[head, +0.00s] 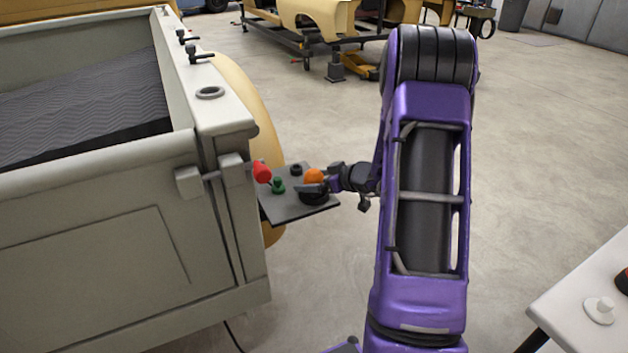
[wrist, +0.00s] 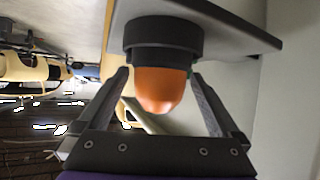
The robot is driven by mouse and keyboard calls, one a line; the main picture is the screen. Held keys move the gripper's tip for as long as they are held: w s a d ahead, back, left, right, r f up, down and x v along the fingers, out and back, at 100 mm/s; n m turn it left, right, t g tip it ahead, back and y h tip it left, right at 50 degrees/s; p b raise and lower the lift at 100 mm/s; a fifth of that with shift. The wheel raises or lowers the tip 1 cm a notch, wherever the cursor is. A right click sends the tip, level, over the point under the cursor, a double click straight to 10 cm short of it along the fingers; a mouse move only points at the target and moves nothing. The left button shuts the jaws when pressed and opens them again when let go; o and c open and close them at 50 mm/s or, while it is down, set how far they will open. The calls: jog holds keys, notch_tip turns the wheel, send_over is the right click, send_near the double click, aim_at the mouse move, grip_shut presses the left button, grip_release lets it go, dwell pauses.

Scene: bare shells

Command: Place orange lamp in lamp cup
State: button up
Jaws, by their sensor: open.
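The orange lamp (head: 314,175) is a rounded dome that stands upright at the dark round lamp cup (head: 314,198) on a small grey shelf (head: 290,212). In the wrist view, which looks upside down, the lamp (wrist: 160,92) meets the black cup (wrist: 163,42), with its dome end pointing away from the cup. The part of the lamp at the cup is hidden. My gripper (head: 312,187) is at the lamp. In the wrist view my gripper (wrist: 161,78) is open, with one finger on each side of the lamp and visible gaps between.
A green knob (head: 278,185) and a small black round piece (head: 296,169) stand on the shelf close by. A red lamp (head: 262,172) sticks out from the pale truck bed (head: 110,240) to the left. A white table (head: 590,290) is at the lower right.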

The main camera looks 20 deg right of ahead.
jog(key=v, duration=1.2)
jog(key=shift+a, duration=0.1)
